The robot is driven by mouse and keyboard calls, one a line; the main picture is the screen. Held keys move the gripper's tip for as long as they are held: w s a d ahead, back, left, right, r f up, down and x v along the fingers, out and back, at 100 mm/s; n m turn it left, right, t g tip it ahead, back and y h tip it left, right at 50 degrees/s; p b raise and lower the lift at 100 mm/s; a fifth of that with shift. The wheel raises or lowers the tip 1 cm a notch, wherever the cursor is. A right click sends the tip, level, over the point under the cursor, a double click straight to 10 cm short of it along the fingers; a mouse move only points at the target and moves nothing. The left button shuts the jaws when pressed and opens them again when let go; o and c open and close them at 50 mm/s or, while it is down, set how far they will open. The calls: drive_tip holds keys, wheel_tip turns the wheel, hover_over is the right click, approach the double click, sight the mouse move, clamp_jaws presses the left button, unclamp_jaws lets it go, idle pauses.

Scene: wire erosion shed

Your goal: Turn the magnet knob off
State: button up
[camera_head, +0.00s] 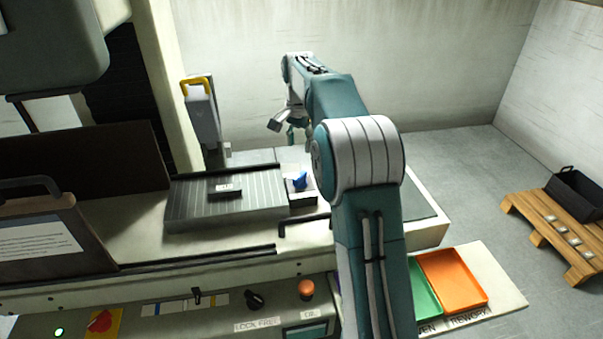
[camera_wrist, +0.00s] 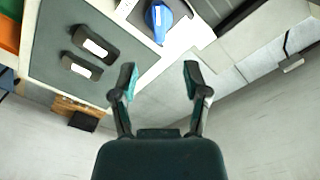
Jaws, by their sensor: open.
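The blue magnet knob (camera_head: 300,179) sits at the right end of a grey ribbed magnet plate (camera_head: 180,200) on the machine bed in the head view. In the head view my gripper (camera_head: 291,132) is beyond the knob and partly hidden by my arm.
A small dark block (camera_head: 225,190) lies on the plate. Two dark labelled blocks (camera_wrist: 95,45) lie on a grey mat (camera_wrist: 52,48). A yellow-handled grey unit (camera_head: 203,115) stands behind the plate. Green and orange trays (camera_head: 452,280) are at right, and a wooden pallet (camera_head: 555,235) is farther right.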

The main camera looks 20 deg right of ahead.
sight(300, 175)
wheel_tip(300, 175, down, 10)
drive_tip(key=shift+f, duration=0.25)
clamp_jaws()
